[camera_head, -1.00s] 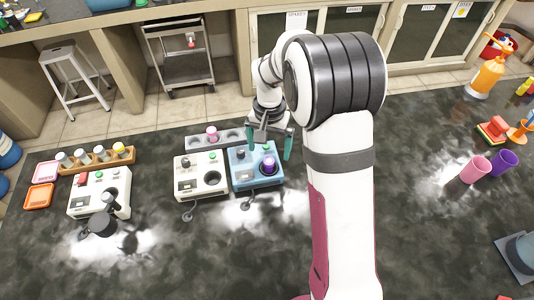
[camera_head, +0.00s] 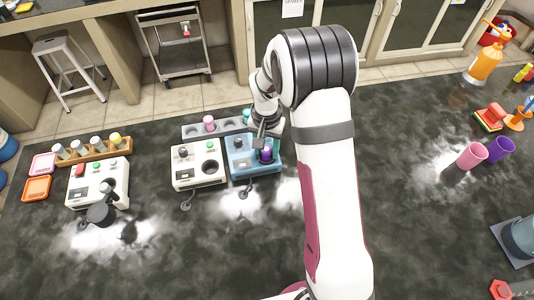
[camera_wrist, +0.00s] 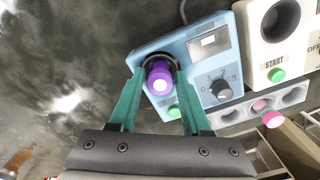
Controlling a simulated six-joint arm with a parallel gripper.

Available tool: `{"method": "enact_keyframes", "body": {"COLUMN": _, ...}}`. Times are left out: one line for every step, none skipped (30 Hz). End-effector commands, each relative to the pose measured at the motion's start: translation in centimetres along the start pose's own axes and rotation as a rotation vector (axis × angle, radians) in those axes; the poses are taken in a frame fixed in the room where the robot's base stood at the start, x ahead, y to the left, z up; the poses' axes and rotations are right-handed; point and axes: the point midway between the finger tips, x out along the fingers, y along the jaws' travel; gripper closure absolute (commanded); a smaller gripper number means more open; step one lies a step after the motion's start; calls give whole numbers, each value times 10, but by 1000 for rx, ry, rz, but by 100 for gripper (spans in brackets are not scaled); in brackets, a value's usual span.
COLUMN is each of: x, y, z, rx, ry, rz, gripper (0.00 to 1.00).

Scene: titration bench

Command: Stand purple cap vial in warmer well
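A vial with a purple cap (camera_head: 266,155) stands upright in the round well of the blue device (camera_head: 238,168). In the wrist view the purple cap (camera_wrist: 159,76) shows end-on, with the dark well around its far side. The blue device also shows in the wrist view (camera_wrist: 199,72), with a dial, a small display and a green button. My gripper (camera_wrist: 160,76) points down at the well, its two teal fingers on either side of the cap. The fingers look open, with a narrow gap to the cap. The vial's lower part is hidden in the well.
A white device (camera_head: 197,177) with an empty well stands left of the blue one. Behind them is a grey rack (camera_head: 193,131) holding a pink-capped vial (camera_head: 208,123). Farther left are a wooden vial rack (camera_head: 95,156) and another white device (camera_head: 85,196).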

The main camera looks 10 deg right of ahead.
Motion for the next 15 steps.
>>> {"method": "enact_keyframes", "body": {"x": 0, "y": 0, "z": 0, "rx": 0, "ry": 0, "rz": 0, "gripper": 63}}
{"method": "enact_keyframes", "body": {"x": 0, "y": 0, "z": 0, "rx": 0, "ry": 0, "rz": 0, "gripper": 68}}
{"method": "enact_keyframes", "body": {"x": 0, "y": 0, "z": 0, "rx": 0, "ry": 0, "rz": 0, "gripper": 76}}
{"method": "enact_keyframes", "body": {"x": 0, "y": 0, "z": 0, "rx": 0, "ry": 0, "rz": 0, "gripper": 81}}
{"method": "enact_keyframes", "body": {"x": 0, "y": 0, "z": 0, "rx": 0, "ry": 0, "rz": 0, "gripper": 86}}
{"method": "enact_keyframes", "body": {"x": 0, "y": 0, "z": 0, "rx": 0, "ry": 0, "rz": 0, "gripper": 94}}
{"method": "enact_keyframes", "body": {"x": 0, "y": 0, "z": 0, "rx": 0, "ry": 0, "rz": 0, "gripper": 99}}
{"method": "enact_keyframes", "body": {"x": 0, "y": 0, "z": 0, "rx": 0, "ry": 0, "rz": 0, "gripper": 99}}
{"method": "enact_keyframes", "body": {"x": -1, "y": 0, "z": 0, "rx": 0, "ry": 1, "rz": 0, "gripper": 99}}
{"method": "enact_keyframes", "body": {"x": -2, "y": 0, "z": 0, "rx": 0, "ry": 1, "rz": -1, "gripper": 99}}
{"method": "enact_keyframes", "body": {"x": -5, "y": 0, "z": -1, "rx": -1, "ry": 2, "rz": -1, "gripper": 99}}
{"method": "enact_keyframes", "body": {"x": -9, "y": 0, "z": -1, "rx": 0, "ry": 2, "rz": -1, "gripper": 99}}
{"method": "enact_keyframes", "body": {"x": -13, "y": 0, "z": -1, "rx": 0, "ry": 2, "rz": -1, "gripper": 100}}
{"method": "enact_keyframes", "body": {"x": -16, "y": 0, "z": -1, "rx": 0, "ry": 3, "rz": -1, "gripper": 100}}
{"method": "enact_keyframes", "body": {"x": -21, "y": 0, "z": -1, "rx": 1, "ry": 2, "rz": -1, "gripper": 100}}
